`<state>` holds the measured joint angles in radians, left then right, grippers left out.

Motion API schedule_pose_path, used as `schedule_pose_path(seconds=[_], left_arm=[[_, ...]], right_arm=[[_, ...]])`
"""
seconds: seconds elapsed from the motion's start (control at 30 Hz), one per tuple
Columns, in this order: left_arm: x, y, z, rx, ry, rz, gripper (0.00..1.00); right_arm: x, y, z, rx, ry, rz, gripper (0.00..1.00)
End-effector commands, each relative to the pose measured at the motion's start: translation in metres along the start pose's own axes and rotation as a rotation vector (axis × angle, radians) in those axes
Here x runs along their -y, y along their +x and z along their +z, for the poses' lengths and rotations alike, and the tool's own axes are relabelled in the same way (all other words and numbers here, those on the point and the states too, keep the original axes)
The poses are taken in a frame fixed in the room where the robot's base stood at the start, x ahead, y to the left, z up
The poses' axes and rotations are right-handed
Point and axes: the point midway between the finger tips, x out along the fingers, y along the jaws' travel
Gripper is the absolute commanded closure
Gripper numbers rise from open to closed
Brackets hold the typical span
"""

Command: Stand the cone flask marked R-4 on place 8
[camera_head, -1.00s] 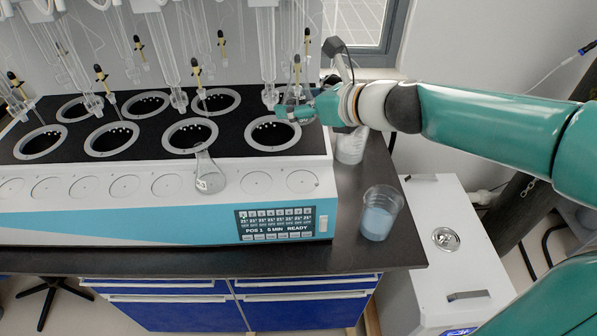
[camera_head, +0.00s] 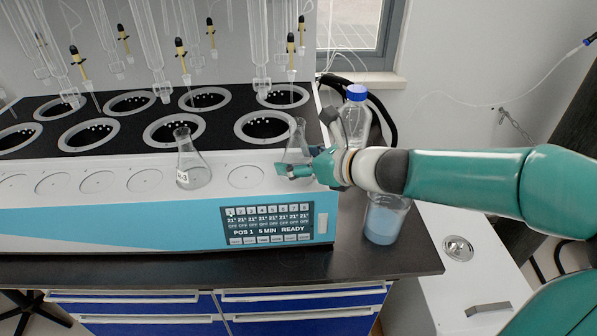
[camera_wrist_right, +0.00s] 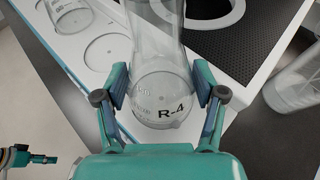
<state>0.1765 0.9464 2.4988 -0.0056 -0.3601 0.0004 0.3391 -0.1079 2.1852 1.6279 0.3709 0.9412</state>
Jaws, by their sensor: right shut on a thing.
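My right gripper (camera_head: 296,171) is shut on a clear cone flask (camera_head: 298,142) at the right end of the white front ledge. In the right wrist view the flask (camera_wrist_right: 160,85) reads R-4 and sits between both fingers (camera_wrist_right: 162,100), looking upright. It is over the ledge's last round place, the rightmost in the row, which the flask and gripper hide. I cannot tell whether its base touches. My left gripper (camera_wrist_right: 40,158) seems to show small at the lower left of the right wrist view; its jaws are unclear.
The neighbouring round place (camera_head: 246,176) is empty. Another cone flask (camera_head: 193,168) stands one place further left. Ringed heating wells (camera_head: 266,127) and hanging glassware (camera_head: 259,50) lie behind.

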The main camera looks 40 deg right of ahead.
Motion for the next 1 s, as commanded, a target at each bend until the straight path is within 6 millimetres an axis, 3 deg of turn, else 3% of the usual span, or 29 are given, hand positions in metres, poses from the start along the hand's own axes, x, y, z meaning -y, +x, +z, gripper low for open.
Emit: schedule_pose_path(seconds=[0.07, 0.4, 0.43, 0.57, 1.0], left_arm=[[0.003, 0.0084, 0.0001, 0.0, 0.0, 0.0, 0.21], [0.003, 0.0084, 0.0, 0.0, 0.0, 0.0, 0.21], [0.0029, 0.008, 0.0, 0.0, 0.0, 0.0, 0.21], [0.0028, 0.0077, 0.0, 0.0, 0.0, 0.0, 0.21], [0.0018, 0.0051, 0.0, 0.0, 0.0, 0.0, 0.21]], right_arm=[[0.0003, 0.0045, -0.011, 0.0, 0.001, 0.0, 0.72], [0.0005, 0.0047, -0.0119, 0.0, -0.001, -0.001, 0.72], [0.0004, 0.0046, -0.0117, 0.0, -0.001, -0.001, 0.27], [0.0005, 0.0044, -0.0113, 0.0, -0.001, -0.001, 0.05], [0.001, -0.0006, -0.0091, 0.002, 0.0, -0.002, 0.05]])
